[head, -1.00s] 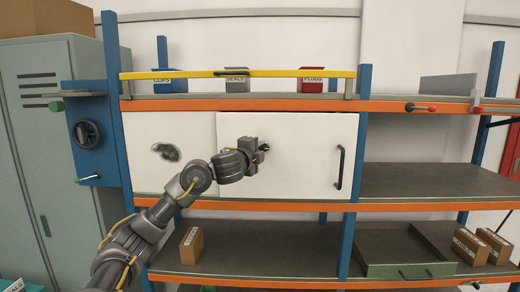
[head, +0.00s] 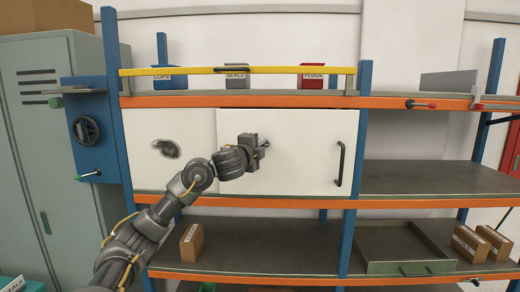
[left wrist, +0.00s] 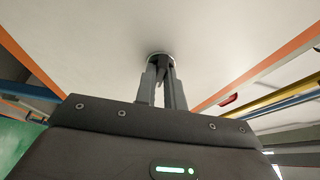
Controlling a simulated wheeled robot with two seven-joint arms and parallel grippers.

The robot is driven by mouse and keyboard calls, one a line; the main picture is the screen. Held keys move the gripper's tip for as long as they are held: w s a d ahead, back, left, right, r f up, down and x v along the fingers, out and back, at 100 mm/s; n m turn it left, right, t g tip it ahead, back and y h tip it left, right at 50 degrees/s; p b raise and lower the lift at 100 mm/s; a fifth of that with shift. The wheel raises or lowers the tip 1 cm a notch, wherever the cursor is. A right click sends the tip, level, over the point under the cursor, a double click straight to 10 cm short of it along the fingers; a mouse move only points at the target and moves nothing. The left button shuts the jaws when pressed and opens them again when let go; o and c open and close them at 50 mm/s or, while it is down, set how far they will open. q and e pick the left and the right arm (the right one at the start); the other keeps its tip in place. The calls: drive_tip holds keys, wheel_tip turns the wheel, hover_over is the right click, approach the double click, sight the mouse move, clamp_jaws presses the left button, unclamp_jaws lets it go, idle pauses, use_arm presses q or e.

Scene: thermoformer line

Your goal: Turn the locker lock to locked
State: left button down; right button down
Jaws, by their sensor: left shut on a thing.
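The locker is a white-fronted cabinet between the shelves; its right panel (head: 295,172) has a black bar handle (head: 340,165). In the left wrist view, a small round lock (left wrist: 159,56) with a light rim sits on the white panel. A dark knob or key (left wrist: 160,72) stands out from it. My left gripper (left wrist: 159,82) has its two fingers shut on this dark piece, facing the panel. In the head view, my left gripper (head: 265,146) is against the right panel and hides most of the lock. Any locked or unlocked marking cannot be read. My right gripper is not in view.
A yellow bar (head: 290,70) crosses above, in front of labelled bins. A black handwheel (head: 86,130) and a green-tipped lever (head: 88,176) are on the blue panel at left.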

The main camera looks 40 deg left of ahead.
use_arm(q)
drive_tip(key=shift+w+d+f+n+y+b, duration=0.15)
drive_tip(key=shift+n+y+b, duration=1.3)
drive_tip(key=shift+n+b, duration=1.95)
drive_tip(key=shift+w+d+f+n+y+b, duration=0.1)
drive_tip(key=shift+f+n+y+b, duration=0.15)
drive_tip(key=shift+n+y+b, duration=2.15)
drive_tip(key=shift+w+d+f+n+y+b, duration=0.15)
drive_tip(key=shift+n+y+b, duration=0.3)
drive_tip(key=shift+n+b, duration=3.9)
drive_tip(key=shift+n+p, duration=0.75)
drive_tip(key=shift+n, duration=0.3)
drive_tip(key=c, duration=1.5)
unclamp_jaws()
drive_tip(key=shift+s, duration=0.1)
drive_tip(key=b+v, duration=0.3)
drive_tip(key=v, duration=0.7)
drive_tip(key=shift+s+d+f+b, duration=0.2)
drive_tip(key=shift+s+f+b, duration=0.05)
drive_tip(key=shift+b, duration=0.15)
